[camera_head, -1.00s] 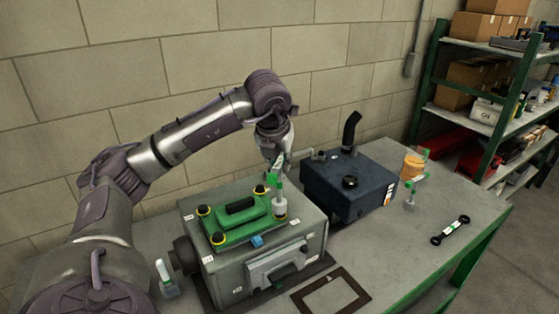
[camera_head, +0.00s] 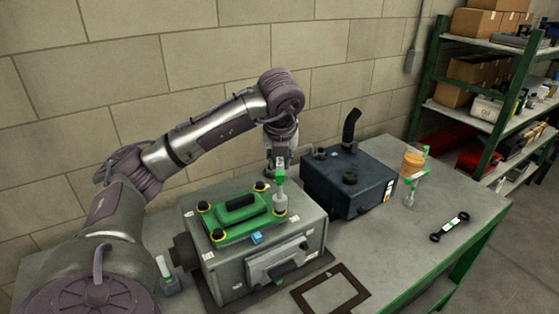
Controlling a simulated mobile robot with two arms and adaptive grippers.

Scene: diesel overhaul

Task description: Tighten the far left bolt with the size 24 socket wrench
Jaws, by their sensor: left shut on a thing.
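The grey engine block (camera_head: 232,270) stands on the bench with a green cover (camera_head: 240,225) on top. Black bolts with yellow rings show at the cover's far left (camera_head: 204,207), near left (camera_head: 218,233) and far right (camera_head: 260,187) corners. My left gripper (camera_head: 279,166) is shut on a green and white socket wrench (camera_head: 280,190) that hangs upright. Its grey socket end is at the near right corner and hides the bolt there; I cannot tell whether it touches. The size marking is too small to read. My right gripper is not in view.
A dark blue tank (camera_head: 345,185) with a black pipe stands right of the engine. A third tool (camera_head: 165,272) stands left, a flat frame (camera_head: 331,292) lies in front.

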